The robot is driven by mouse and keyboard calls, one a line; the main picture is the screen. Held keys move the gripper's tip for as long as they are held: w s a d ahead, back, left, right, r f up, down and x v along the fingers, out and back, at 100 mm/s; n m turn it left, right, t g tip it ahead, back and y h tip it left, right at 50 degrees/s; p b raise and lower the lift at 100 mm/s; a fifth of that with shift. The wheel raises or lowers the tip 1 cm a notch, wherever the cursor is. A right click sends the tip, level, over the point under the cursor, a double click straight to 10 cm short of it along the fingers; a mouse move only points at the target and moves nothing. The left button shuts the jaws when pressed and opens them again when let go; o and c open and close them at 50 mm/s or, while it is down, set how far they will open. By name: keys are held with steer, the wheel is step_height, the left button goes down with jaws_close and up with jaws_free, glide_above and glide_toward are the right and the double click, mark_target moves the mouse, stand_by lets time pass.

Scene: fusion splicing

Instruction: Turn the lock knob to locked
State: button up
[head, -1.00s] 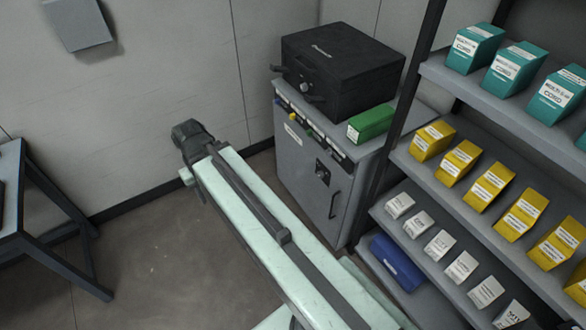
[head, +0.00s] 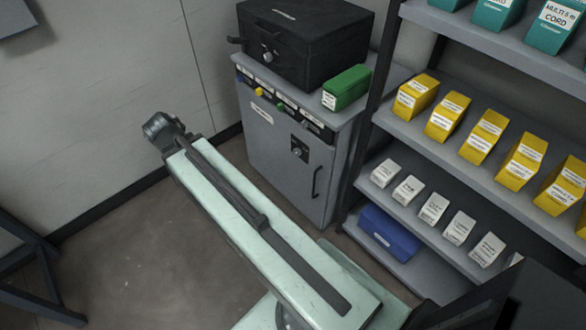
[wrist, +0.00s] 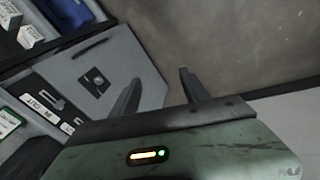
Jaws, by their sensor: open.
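A round knob on a black plate (head: 299,149) is on the front door of the grey cabinet (head: 270,160). The plate and knob also show in the wrist view (wrist: 95,82), left of my gripper. I cannot read which setting the knob is at. My gripper (wrist: 160,76) is open and empty, its two dark fingers apart and pointing over bare floor beside the cabinet. It touches nothing that I can see. In the head view my arm reaches up and left in front of the cabinet, and the fingers cannot be made out there.
A black case (head: 305,40) with its own knob and a green box (head: 346,87) sit on the cabinet. A door handle (head: 316,182) is beside the plate. The shelf rack (head: 480,130) with several boxes and a blue bin (head: 389,233) stands close on the right.

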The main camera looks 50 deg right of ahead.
steer(key=d+f+m+h+b, duration=0.65)
steer(key=d+f+b, duration=0.85)
steer(key=b, duration=0.3)
steer(key=m+g+h+b, duration=0.1)
steer(key=m+h+b, duration=0.7)
steer(key=b, duration=1.3)
glide_toward(296, 153)
steer(key=d, duration=0.8)
steer(key=shift+d, duration=0.2)
